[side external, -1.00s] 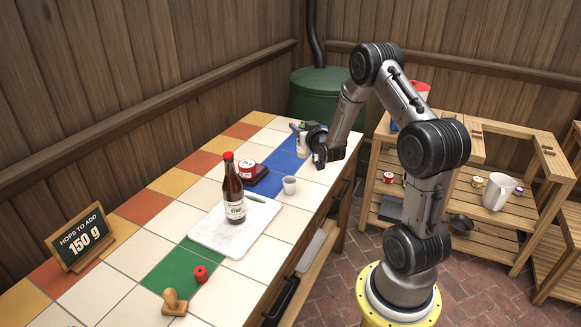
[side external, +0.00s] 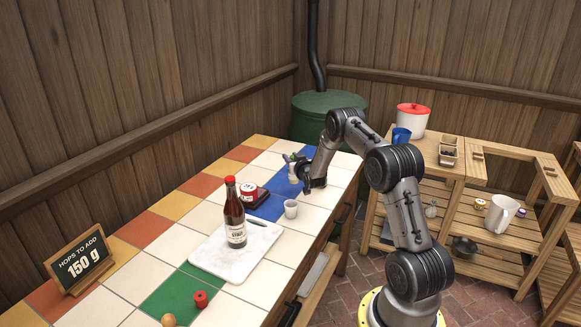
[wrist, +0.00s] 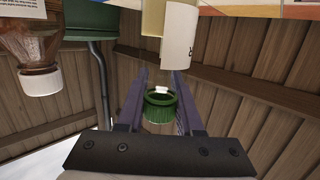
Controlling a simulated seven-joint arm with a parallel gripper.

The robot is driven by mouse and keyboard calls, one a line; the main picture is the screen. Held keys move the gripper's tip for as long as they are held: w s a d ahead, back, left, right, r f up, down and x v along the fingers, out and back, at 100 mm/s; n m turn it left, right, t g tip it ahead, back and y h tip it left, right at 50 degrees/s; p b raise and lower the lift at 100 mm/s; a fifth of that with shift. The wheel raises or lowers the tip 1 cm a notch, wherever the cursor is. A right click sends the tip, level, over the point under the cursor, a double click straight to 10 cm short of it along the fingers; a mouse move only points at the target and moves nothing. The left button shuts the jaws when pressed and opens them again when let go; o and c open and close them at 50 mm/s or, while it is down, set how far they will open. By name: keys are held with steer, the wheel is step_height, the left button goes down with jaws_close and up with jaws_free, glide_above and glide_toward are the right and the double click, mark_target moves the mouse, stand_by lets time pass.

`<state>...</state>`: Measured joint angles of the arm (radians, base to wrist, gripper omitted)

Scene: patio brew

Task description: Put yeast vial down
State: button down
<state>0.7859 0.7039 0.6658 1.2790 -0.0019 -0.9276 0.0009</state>
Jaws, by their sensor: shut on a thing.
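My gripper (side external: 312,182) is low over the far end of the tiled counter, beside the blue tiles. In the wrist view, my gripper (wrist: 160,108) has its two purple fingers on either side of a green cap (wrist: 160,107), which I take to be the yeast vial's. A pale body with a label (wrist: 178,40) shows beyond the cap. In the side view the pale vial (side external: 293,173) is small and partly hidden by my fingers. It looks upright; I cannot tell if its base touches the tiles.
A jar with a white lid (wrist: 40,82) shows in the wrist view. White tiles beside my gripper are clear.

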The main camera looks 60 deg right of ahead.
steer(key=shift+w+d+f, duration=0.15)
steer(key=shift+f, duration=0.85)
steer(key=shift+w+d+f, duration=0.15)
steer(key=shift+f, duration=0.8)
steer(key=shift+f, duration=0.15)
steer(key=c, duration=0.6)
jaws_free()
steer(key=shift+o, duration=0.2)
